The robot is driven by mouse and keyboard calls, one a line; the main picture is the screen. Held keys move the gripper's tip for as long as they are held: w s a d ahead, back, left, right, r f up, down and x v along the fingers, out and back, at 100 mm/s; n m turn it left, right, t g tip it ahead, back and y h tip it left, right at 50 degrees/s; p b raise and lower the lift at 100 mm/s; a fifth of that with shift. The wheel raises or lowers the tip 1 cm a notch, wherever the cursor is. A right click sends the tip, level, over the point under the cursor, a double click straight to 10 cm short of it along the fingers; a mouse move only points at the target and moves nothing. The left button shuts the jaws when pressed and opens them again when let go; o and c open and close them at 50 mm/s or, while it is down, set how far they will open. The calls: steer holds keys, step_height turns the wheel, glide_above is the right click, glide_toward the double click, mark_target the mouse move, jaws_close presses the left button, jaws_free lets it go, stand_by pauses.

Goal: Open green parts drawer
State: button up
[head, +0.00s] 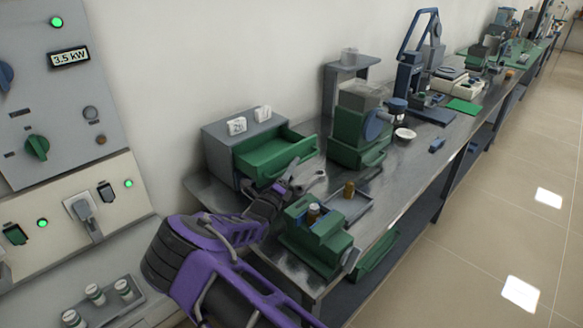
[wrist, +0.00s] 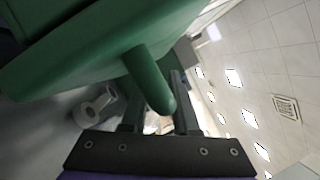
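The green parts drawer (head: 275,157) sticks well out of a grey cabinet (head: 222,135), and its inside shows from above in the head view. In the wrist view its green front (wrist: 85,50) fills the upper left, and a rounded green handle (wrist: 150,80) points down toward my gripper. My gripper (wrist: 157,115) has its two fingers apart, with the handle's end between or just in front of them. I cannot tell whether a finger touches it. In the head view my gripper (head: 283,187) is just below the drawer front, its fingertips partly hidden.
A green machine (head: 358,125) stands to the right. White cups sit on top of the cabinet. The floor at right is clear.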

steer(key=v, duration=1.7)
steer(key=shift+s, duration=0.25)
